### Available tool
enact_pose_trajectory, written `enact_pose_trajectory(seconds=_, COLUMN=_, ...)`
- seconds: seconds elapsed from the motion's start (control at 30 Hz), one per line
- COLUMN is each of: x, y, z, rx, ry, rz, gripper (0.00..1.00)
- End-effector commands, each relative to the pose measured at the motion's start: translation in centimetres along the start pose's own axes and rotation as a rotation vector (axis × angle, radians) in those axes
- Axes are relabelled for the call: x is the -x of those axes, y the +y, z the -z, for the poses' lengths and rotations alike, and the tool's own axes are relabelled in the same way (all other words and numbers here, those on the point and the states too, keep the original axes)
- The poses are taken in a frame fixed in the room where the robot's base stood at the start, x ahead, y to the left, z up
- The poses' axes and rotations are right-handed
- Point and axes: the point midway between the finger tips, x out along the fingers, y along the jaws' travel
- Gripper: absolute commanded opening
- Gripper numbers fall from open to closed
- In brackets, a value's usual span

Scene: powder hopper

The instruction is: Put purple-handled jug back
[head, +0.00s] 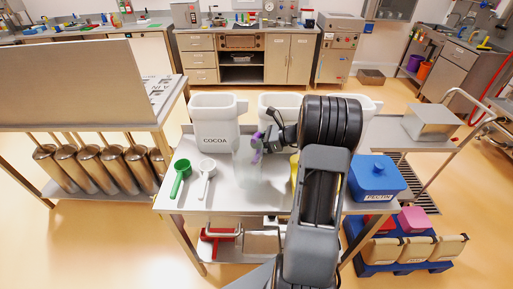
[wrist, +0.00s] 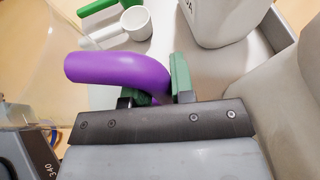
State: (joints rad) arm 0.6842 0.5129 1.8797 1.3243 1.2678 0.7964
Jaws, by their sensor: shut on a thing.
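The purple-handled jug (head: 246,170) is clear and see-through, and looks upright over the middle of the steel table, in front of the white bins. I cannot tell whether its base touches the table. My gripper (head: 262,140) is shut on its purple handle (head: 256,149). In the wrist view the green-padded fingers of my gripper (wrist: 163,88) close around the lower end of the purple handle (wrist: 115,68). The clear wall of the jug (wrist: 28,60) fills the left side there.
The steel table (head: 225,203) holds a green scoop (head: 181,176), a white scoop (head: 206,172), a white COCOA bin (head: 214,120) and a blue PECTIN box (head: 376,178). Something yellow is partly hidden behind my arm. A steel rack with metal cylinders (head: 88,165) stands left.

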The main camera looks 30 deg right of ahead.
Motion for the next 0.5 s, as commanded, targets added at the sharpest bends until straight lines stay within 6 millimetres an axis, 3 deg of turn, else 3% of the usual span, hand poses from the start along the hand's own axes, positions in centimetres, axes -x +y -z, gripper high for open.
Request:
enact_pose_trajectory(seconds=0.3, x=-1.3, y=-1.4, z=1.4, rx=0.001, ry=0.000, rz=-0.002, gripper=0.00)
enact_pose_trajectory(seconds=0.5, x=-2.2, y=-1.6, z=3.6, rx=-0.002, ry=0.000, rz=-0.004, gripper=0.00)
